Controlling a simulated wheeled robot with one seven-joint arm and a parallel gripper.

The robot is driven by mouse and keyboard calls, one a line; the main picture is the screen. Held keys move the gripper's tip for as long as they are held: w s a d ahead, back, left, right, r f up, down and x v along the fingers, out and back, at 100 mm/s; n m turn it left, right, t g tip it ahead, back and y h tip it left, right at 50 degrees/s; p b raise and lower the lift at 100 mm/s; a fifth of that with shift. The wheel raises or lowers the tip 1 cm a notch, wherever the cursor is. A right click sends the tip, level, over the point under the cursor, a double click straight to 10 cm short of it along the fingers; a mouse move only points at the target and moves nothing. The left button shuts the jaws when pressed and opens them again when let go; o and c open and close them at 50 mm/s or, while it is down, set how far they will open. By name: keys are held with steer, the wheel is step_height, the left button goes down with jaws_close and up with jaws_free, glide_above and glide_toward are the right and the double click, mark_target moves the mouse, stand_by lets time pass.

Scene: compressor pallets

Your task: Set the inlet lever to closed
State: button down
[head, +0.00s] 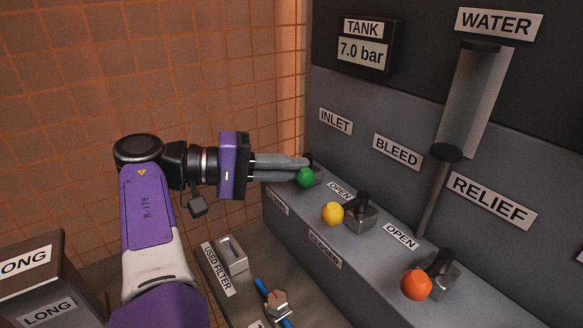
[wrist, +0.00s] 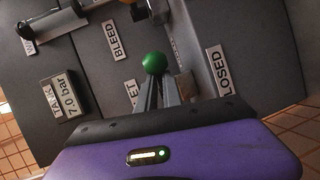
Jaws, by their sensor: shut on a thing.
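The inlet lever has a green ball knob (head: 305,177), on the ledge below the INLET sign (head: 335,121). My gripper (head: 304,163) reaches in from the left with its fingers shut on this lever, close to the knob. In the wrist view the green knob (wrist: 154,63) shows just beyond the fingertips (wrist: 156,85). The lever's shaft and base are mostly hidden by the fingers. A CLOSED plate (head: 277,201) is on the ledge's front side below the knob. An OPEN plate (head: 342,191) lies on the ledge to the right. I cannot tell the lever's exact angle.
The yellow-knobbed lever (head: 333,213) stands close on the right, with the orange-knobbed lever (head: 416,285) farther right. A tank display (head: 361,53) reads 7.0 bar. A lower shelf holds a USED FILTER tray (head: 232,254) and a blue-handled tool (head: 276,301). Boxes stand lower left.

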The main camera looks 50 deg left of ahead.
steer(key=shift+s+d+f, duration=0.1)
steer(key=shift+s+f, duration=0.25)
steer(key=shift+f, duration=0.1)
steer(key=c, duration=1.5)
jaws_free()
steer(key=shift+r, duration=0.15)
steer(key=shift+w+d+r, duration=0.1)
steer(key=shift+w+r, duration=0.05)
steer(key=shift+r, duration=0.05)
steer(key=shift+r, duration=0.1)
steer(key=shift+r+p, duration=0.5)
step_height(320, 180, up, 19)
steer(key=p, duration=1.4)
steer(key=shift+f, duration=0.15)
